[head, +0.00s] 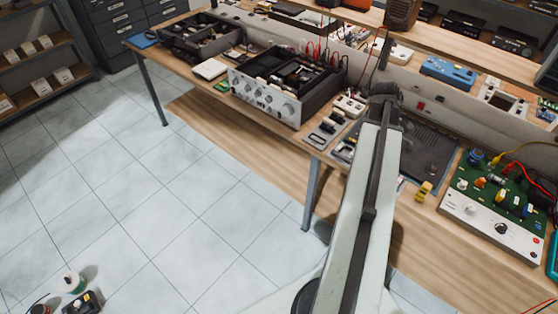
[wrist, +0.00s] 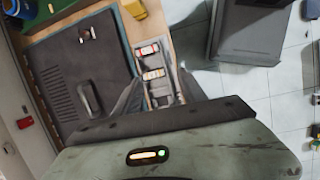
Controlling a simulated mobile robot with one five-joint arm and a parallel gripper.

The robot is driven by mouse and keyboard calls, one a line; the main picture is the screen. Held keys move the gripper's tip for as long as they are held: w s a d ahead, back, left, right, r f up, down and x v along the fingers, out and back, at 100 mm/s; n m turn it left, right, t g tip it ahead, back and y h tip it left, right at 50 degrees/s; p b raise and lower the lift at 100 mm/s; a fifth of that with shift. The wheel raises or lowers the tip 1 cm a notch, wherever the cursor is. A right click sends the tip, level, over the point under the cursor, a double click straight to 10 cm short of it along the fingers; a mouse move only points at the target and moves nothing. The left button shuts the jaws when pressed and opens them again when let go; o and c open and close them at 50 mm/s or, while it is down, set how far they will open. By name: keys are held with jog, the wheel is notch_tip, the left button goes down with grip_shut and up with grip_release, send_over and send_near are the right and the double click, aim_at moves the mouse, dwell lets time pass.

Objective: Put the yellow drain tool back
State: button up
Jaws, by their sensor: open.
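A small yellow piece (head: 423,191), which may be the drain tool, sits on the wooden bench to the right of my arm in the head view. A yellow piece (wrist: 135,8) also shows at the top edge of the wrist view, cut off by the frame. My gripper (wrist: 158,86) is open, its dark fingers apart over a narrow grey tray (wrist: 159,98) holding several small items. In the head view my gripper (head: 384,95) is above the bench, left of the yellow piece. Nothing shows held between the fingers.
A green circuit board unit (head: 490,205) stands farther right, with wires above. An opened hifi unit (head: 285,85) stands to the left. A shelf (head: 450,38) runs behind the bench. The tiled floor (head: 150,190) is mostly clear.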

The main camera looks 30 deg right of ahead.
jog(key=w+a+t, duration=0.2)
jog(key=w+a, duration=1.2)
jog(key=a, duration=0.3)
jog(key=w+a+m+y, duration=0.1)
jog(key=w+a, duration=0.2)
jog(key=a, duration=1.3)
jog(key=w+a+f+m+t+y, duration=0.1)
jog(key=w+a, duration=0.3)
jog(key=a, duration=1.1)
jog(key=shift+a+m, duration=0.35)
jog(key=shift+m, duration=0.35)
jog(key=shift+s+f, duration=0.1)
